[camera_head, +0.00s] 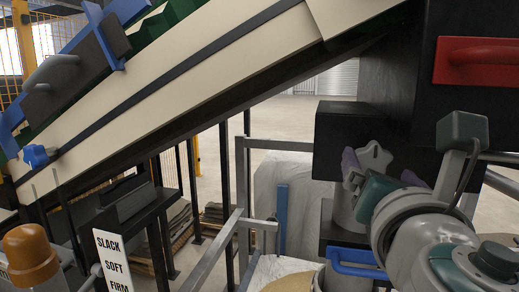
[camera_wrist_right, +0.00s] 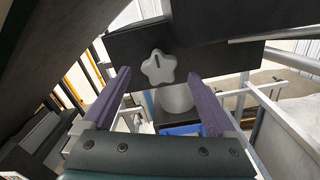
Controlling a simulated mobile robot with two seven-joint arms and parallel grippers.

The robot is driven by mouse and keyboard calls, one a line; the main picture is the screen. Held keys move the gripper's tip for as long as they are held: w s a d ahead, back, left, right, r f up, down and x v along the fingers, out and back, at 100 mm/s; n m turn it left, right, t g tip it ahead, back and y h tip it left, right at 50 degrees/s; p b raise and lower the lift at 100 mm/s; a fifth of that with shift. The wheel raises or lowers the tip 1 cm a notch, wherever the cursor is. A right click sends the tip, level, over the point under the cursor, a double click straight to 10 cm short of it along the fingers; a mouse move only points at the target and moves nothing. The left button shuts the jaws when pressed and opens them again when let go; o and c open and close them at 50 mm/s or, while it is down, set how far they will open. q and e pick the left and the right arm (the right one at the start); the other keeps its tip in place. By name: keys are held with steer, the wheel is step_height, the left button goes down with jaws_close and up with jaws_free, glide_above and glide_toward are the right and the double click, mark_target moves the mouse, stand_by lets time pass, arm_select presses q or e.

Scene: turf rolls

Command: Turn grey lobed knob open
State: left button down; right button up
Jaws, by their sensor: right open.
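The grey lobed knob (camera_head: 374,158) is on a black box (camera_head: 343,131) beneath the sloping conveyor. In the right wrist view the knob (camera_wrist_right: 158,69) faces me, with a short dark mark near its top. My right gripper (camera_head: 378,168) is open, with its purple fingers spread on either side of the knob. In the right wrist view the gripper (camera_wrist_right: 158,75) has the knob between its fingertips in the picture, with gaps on both sides. I see no contact, and the remaining depth is hard to judge. My left gripper is not in view.
A cream conveyor side (camera_head: 190,80) slopes overhead. A red handle (camera_head: 480,60) is at upper right. A grey cylinder (camera_wrist_right: 176,98) and a blue handle (camera_head: 355,262) are below the knob. Grey rails (camera_head: 240,190) stand left of the box. A SLACK/SOFT/FIRM label (camera_head: 115,262) is lower left.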

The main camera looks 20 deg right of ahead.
mark_target(375, 160)
steer(key=p+x, duration=0.1)
steer(key=x, duration=0.4)
steer(key=shift+w+d, duration=0.2)
steer(key=shift+w, duration=0.05)
steer(key=c, duration=1.4)
